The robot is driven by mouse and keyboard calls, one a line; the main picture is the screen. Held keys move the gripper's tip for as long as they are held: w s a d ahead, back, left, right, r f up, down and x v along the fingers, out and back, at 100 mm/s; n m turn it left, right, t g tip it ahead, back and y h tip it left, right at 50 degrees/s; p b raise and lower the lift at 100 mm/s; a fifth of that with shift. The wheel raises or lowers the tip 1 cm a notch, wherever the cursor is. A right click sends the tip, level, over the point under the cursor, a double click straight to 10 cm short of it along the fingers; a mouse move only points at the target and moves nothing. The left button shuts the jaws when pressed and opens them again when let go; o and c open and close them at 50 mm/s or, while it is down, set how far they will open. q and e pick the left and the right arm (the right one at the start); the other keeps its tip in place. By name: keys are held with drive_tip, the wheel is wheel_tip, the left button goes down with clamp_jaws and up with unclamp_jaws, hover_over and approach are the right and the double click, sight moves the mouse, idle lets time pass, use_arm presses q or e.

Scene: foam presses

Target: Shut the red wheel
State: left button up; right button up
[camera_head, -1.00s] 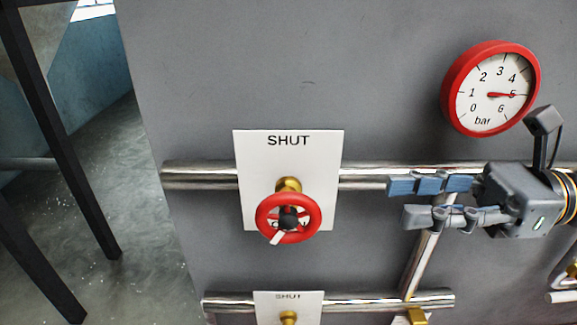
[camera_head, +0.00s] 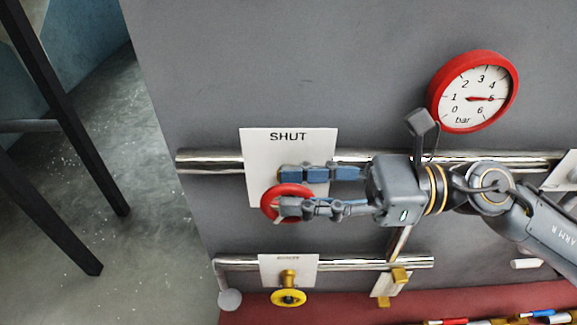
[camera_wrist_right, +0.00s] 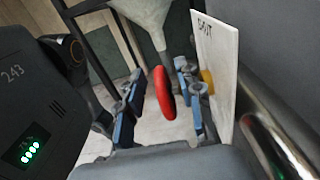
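The red wheel (camera_head: 268,207) sits on a valve in front of a white plate (camera_head: 258,150) marked SHUT. My right gripper (camera_head: 281,190) reaches it from the right in the head view, and its fingers cover much of the wheel. In the right wrist view the red wheel (camera_wrist_right: 163,93) shows edge-on between the two spread fingers of the right gripper (camera_wrist_right: 159,72). A clear gap shows on the left finger's side, and the right finger is closer. Contact cannot be made out. The wheel's pointer is mostly hidden. My left gripper is not in view.
A steel pipe (camera_head: 208,161) runs behind the plate along the grey wall. A red pressure gauge (camera_head: 473,91) hangs at upper right, its needle near 5. A yellow wheel (camera_head: 288,298) with its own plate is below. A dark frame (camera_head: 75,125) stands at left.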

drive_tip(key=shift+a+r+p, duration=0.1)
drive_tip(key=shift+a+p, duration=0.2)
drive_tip(key=shift+a, duration=0.65)
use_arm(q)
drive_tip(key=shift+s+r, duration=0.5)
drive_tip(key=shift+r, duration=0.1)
use_arm(e)
clamp_jaws()
drive_tip(key=shift+f+b, duration=0.25)
drive_tip(key=shift+b, duration=0.15)
drive_tip(key=y+b, duration=0.2)
drive_tip(key=b, duration=0.4)
drive_tip(key=d+y+b, duration=0.1)
drive_tip(key=y+b, duration=0.1)
drive_tip(key=b, duration=0.4)
drive_tip(key=y+b, duration=0.2)
drive_tip(key=b, duration=0.4)
drive_tip(key=shift+d+f, duration=0.2)
drive_tip(key=shift+f, duration=0.1)
use_arm(q)
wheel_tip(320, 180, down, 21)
drive_tip(key=b, duration=0.2)
use_arm(e)
drive_tip(key=shift+d+r+y, duration=0.1)
drive_tip(key=shift+r+y, duration=0.1)
drive_tip(key=shift+y, duration=0.3)
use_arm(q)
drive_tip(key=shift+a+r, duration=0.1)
